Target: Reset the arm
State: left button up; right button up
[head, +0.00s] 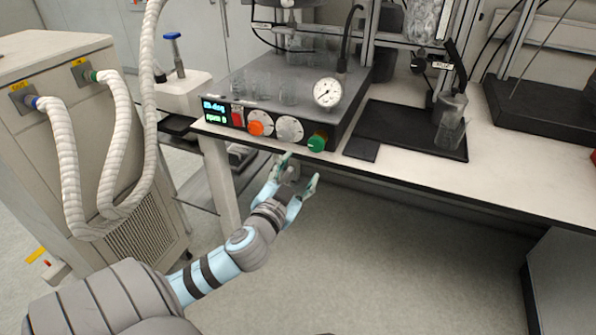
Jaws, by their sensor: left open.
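My left arm comes in from the lower left in the head view. Its left gripper (298,178) is open and empty, with its fingers spread. In the picture it lies just below the bench's front edge, under the reactor control box (270,105). It looks apart from the box and its knobs, though the exact gap is hard to judge. My right gripper is not in view.
The box has an orange knob (256,128), a green knob (318,141) and a gauge (327,92). A black tray (395,130) holds a glass vessel (450,108). A hosed cabinet (110,170) stands left. Open floor (370,260) lies below the bench.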

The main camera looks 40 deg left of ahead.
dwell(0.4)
pick_arm(q)
jog(key=s+a+f+m+g+h+p, duration=0.1)
jog(key=a+f+g, duration=0.15)
jog(key=f, duration=0.85)
jog(key=s+a+f+m+g+p, duration=0.1)
jog(key=s+a+f+m+g, duration=0.15)
jog(key=f, duration=0.75)
jog(key=s+d+f+n+g+h+p, duration=0.1)
jog(key=s+f+g, duration=0.1)
jog(key=s+f, duration=0.4)
jog(key=s+d+f+n+g+p, duration=0.1)
jog(key=s+f+g+p, duration=0.2)
jog(key=f, duration=0.6)
jog(key=s+d+f+g+h+p, duration=0.1)
jog(key=s+d+f+g, duration=0.1)
jog(key=s, duration=0.7)
jog(key=s+d+f+n+g+h+p, duration=0.1)
jog(key=s+d+f+g+p, duration=0.1)
jog(key=s+d, duration=0.5)
jog(key=s+d+f+n+g+h+p, duration=0.1)
jog(key=s+d+f, duration=0.3)
jog(key=s, duration=0.6)
jog(key=shift+s+d+f+g, duration=0.3)
jog(key=shift+s+d+g, duration=0.1)
jog(key=shift+d, duration=0.35)
